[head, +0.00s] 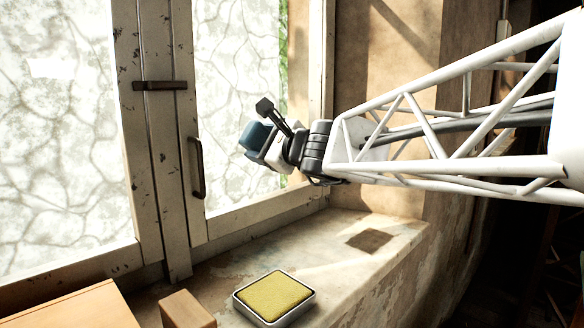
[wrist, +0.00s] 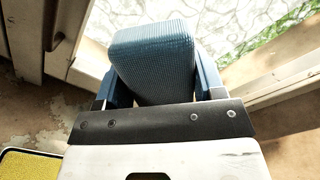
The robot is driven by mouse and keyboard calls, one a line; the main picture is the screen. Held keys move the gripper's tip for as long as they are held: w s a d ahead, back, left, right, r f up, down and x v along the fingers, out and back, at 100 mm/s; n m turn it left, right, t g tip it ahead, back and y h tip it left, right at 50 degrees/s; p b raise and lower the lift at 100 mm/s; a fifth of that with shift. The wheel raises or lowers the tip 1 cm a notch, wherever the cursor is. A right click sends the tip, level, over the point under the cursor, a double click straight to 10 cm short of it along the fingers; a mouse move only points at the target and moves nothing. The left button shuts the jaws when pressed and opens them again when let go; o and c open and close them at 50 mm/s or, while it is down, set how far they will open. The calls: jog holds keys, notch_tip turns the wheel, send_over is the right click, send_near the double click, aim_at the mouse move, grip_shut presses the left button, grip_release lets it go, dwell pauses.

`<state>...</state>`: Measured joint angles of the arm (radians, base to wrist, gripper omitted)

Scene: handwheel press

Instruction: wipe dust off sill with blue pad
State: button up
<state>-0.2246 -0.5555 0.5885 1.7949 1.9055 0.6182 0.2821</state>
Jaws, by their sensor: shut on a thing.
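My gripper (head: 257,142) is raised above the sill (head: 345,275), close in front of the window in the head view. In the wrist view its two blue fingers stand on either side of the blue pad (wrist: 152,55), and it is shut on the pad. The pad is a ribbed block that sticks out beyond the fingers. The pad is apart from the sill. The sill is pale, worn and stained. A dark square patch (head: 370,240) lies on its right part; I cannot tell whether it is dust or shadow.
A yellow pad in a white-rimmed tray (head: 275,297) sits on the sill's near part. A small wooden block (head: 187,311) and a tan box (head: 75,308) stand to its left. The window frame has a protruding handle (head: 197,168). The sill's right part is free of objects.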

jog(key=shift+w+f+n+g, duration=0.6)
jog(key=shift+f+g, duration=0.05)
jog(key=shift+g, duration=0.55)
jog(key=g, duration=0.1)
jog(key=w+f+n+g, duration=0.1)
jog(key=f+g, duration=0.1)
jog(key=shift+w+d+f+n+h, duration=0.15)
jog(key=shift+d+n+h, duration=0.15)
jog(key=shift+n, duration=0.1)
jog(key=w+d+f+n+g+h, duration=0.3)
jog(key=d+f+h, duration=0.3)
jog(key=d, duration=0.6)
jog(key=w+d+f+n+g+h, duration=0.2)
jog(key=d+f+g+h, duration=0.2)
jog(key=d, duration=0.8)
notch_tip(320, 180, down, 3)
jog(key=shift+w+n+h, duration=0.4)
jog(key=shift+h, duration=0.7)
jog(key=shift+f, duration=0.2)
jog(key=shift+a+f, duration=0.1)
jog(key=shift+f, duration=2.25)
